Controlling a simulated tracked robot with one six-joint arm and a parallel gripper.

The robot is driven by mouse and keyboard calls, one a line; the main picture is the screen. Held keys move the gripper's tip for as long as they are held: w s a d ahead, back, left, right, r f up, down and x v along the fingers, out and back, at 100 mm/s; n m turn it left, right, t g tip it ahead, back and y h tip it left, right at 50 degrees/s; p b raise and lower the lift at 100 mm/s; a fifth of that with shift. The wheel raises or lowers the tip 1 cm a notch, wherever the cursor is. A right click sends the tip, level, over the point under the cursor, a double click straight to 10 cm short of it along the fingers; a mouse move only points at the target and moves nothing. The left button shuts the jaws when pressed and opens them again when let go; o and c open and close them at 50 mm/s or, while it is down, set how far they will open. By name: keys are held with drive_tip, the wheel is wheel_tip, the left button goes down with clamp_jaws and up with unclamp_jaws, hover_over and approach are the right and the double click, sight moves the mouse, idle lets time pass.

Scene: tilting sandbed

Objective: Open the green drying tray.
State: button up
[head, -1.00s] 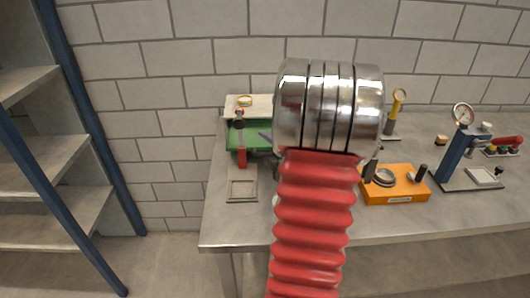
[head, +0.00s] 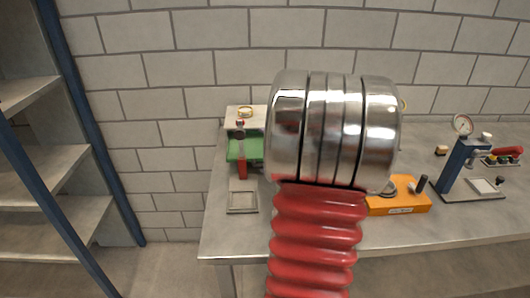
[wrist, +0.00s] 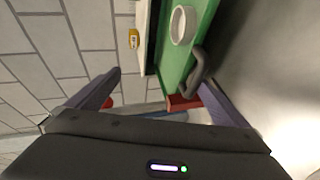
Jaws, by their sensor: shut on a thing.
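The green drying tray (head: 243,149) sits at the bench's left end, under a pale top; my wrist hides its right part. In the wrist view the green tray (wrist: 208,30) runs up at the upper right, with a white ring-shaped dish on it. A dark looped handle (wrist: 199,72) shows at its near end, against my right finger. My gripper (wrist: 160,82) has its fingers apart at the handle and is shut on it; the exact contact is hard to see. A red block (wrist: 184,102) shows beside the right finger. The head view hides my fingers behind my wrist.
A red upright piece (head: 242,170) with a dark top stands in front of the tray. A shallow grey square dish (head: 242,202) lies before it. An orange box (head: 398,197) and a blue gauge stand (head: 456,165) are to the right. Shelving (head: 50,170) stands left of the bench.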

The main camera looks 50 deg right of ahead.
drive_tip(key=shift+s+a+r, duration=0.3)
drive_tip(key=shift+s+r, duration=0.45)
drive_tip(key=shift+s, duration=0.1)
drive_tip(key=shift+c, duration=0.5)
drive_tip(key=shift+s+a, duration=0.15)
drive_tip(key=shift+s, duration=0.05)
drive_tip(key=c, duration=1.2)
drive_tip(key=v, duration=0.3)
drive_tip(key=f+v, duration=0.1)
drive_tip(key=v, duration=0.7)
drive_tip(key=shift+s+a+f, duration=0.1)
drive_tip(key=shift+a+f, duration=0.15)
